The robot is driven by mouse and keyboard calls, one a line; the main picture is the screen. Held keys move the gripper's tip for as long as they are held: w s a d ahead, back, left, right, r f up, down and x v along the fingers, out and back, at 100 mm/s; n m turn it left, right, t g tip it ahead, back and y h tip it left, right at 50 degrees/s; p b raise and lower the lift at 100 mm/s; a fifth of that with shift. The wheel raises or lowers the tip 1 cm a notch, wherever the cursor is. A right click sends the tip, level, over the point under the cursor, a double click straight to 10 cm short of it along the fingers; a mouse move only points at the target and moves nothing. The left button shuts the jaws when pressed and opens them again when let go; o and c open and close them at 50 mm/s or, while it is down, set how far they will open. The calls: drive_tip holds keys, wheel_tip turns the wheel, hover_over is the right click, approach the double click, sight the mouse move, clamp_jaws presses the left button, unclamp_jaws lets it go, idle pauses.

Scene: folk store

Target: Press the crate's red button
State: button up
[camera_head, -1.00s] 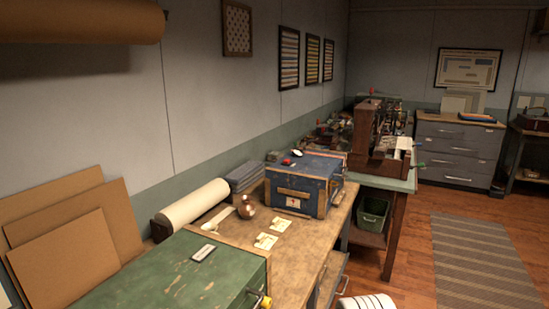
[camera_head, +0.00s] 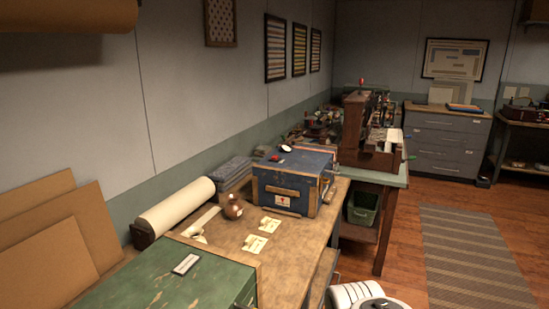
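A worn blue crate (camera_head: 304,190) with wooden trim stands on the wooden workbench (camera_head: 285,258), near its far end. On the crate's top, toward the left, is a small red button (camera_head: 276,158) on a dark base. A white, rounded item (camera_head: 285,149) sits beside it on the lid. The crate's front has a wooden strip and a pale label with a red mark. White and dark parts at the bottom edge, right of the bench, look like my arm. My gripper is not visible, and nothing of mine touches the crate.
A green box (camera_head: 165,275) fills the near bench. A paper roll (camera_head: 177,208), a brown round object (camera_head: 234,206) and pale cards (camera_head: 263,234) lie between it and the crate. A second table (camera_head: 390,177) with a wooden machine stands beyond. The floor by the striped rug (camera_head: 470,250) is clear.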

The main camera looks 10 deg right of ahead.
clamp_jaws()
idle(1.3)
